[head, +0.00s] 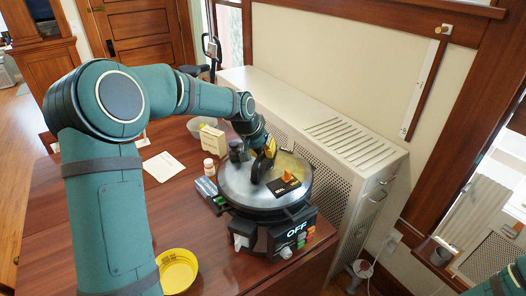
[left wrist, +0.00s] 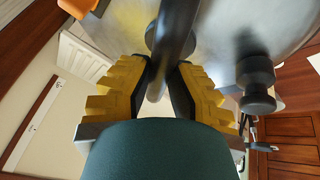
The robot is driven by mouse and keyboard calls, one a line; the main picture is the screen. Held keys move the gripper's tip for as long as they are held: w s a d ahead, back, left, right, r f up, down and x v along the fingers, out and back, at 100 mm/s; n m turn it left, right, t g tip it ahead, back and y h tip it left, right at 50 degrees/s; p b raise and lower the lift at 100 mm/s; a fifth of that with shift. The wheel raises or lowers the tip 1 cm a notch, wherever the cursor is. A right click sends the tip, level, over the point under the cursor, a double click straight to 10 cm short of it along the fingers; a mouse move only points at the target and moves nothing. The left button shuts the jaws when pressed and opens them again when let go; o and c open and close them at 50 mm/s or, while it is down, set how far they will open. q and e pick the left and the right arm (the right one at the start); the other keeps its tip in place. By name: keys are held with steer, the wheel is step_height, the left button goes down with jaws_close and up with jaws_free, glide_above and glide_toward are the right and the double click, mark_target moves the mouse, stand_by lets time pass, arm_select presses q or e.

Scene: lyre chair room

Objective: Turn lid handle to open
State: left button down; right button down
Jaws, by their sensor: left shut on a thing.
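A round metal lid (head: 234,183) covers a dark appliance whose front panel (head: 297,229) reads "OFF". A black lid handle (head: 257,172) rises from the lid. My left gripper (head: 266,155), with yellow fingers, is at the handle. In the left wrist view, the fingers (left wrist: 160,85) are shut on the handle (left wrist: 176,35), one on each side. A black knob-like part (head: 236,149) stands at the lid's left edge; it also shows in the left wrist view (left wrist: 257,82). My right gripper is out of view; only a bit of that arm shows at lower right.
An orange piece (head: 290,178) and a black label (head: 279,189) are on the lid. A perforated cabinet (head: 375,160) stands close behind.

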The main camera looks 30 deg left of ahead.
arm_select(q)
steer(key=shift+f+m, duration=0.1)
steer(key=shift+m, duration=0.2)
steer(key=shift+a+m+h+p, duration=0.1)
steer(key=shift+m+h+p, duration=0.35)
steer(key=shift+m, duration=0.35)
steer(key=shift+w+m+g+h+p, duration=0.1)
steer(key=shift+m+g+h+p, duration=0.6)
steer(key=shift+m, duration=1.4)
steer(key=shift+f, duration=0.1)
steer(key=c, duration=0.8)
jaws_free()
steer(key=shift+c, duration=0.2)
steer(key=shift+a, duration=0.1)
steer(key=v, duration=1.2)
steer(key=shift+w, duration=0.25)
